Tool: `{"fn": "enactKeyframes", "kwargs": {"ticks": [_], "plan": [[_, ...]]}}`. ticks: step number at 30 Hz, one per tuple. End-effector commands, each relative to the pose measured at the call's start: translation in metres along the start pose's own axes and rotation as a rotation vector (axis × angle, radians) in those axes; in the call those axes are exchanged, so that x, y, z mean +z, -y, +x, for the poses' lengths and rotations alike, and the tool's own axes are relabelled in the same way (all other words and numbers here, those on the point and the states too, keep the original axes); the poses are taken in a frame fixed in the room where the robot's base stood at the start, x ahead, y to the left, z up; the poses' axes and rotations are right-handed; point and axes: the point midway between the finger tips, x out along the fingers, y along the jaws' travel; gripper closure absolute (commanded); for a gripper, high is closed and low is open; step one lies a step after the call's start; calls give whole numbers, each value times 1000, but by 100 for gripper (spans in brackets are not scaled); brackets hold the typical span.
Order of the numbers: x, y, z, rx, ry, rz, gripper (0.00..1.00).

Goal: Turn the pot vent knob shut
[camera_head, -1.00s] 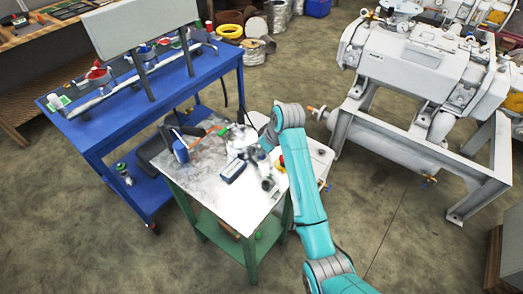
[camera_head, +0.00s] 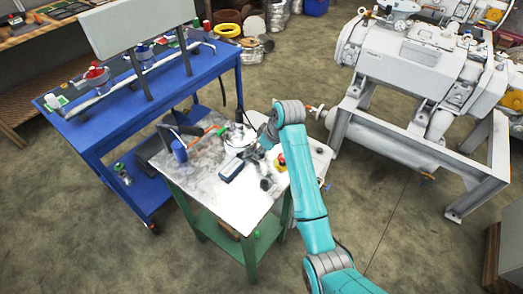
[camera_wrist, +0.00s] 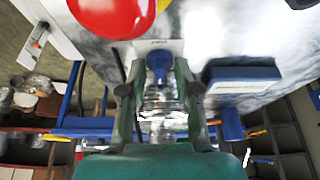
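The pot (camera_head: 236,134) is a shiny metal vessel on the small work table, partly hidden by my arm in the head view. In the wrist view shiny metal (camera_wrist: 161,100), seemingly the pot, lies between my fingers. A blue knob (camera_wrist: 158,64) stands there between and just past the two fingertips; I cannot tell its exact turn. My gripper (camera_wrist: 160,88) is open, its two dark green fingers spread on either side of the knob, with no clear contact. In the head view my gripper (camera_head: 262,146) is at the pot's right side, small and partly hidden.
A red and yellow button (camera_wrist: 112,14) is close by, and a dark blue box (camera_wrist: 242,76) lies on the other side. The table (camera_head: 205,185) also holds a blue cup (camera_head: 180,151). A blue bench (camera_head: 95,130) stands left, grey machinery (camera_head: 415,65) right.

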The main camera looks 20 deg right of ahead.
Motion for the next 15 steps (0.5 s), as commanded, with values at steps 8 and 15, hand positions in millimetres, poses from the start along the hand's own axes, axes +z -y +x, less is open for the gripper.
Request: {"fn": "enactKeyframes", "kwargs": {"ticks": [8,15], "plan": [[0,0,0,0,0,1,48],[-1,-1,-13,2,-2,1,48]]}}
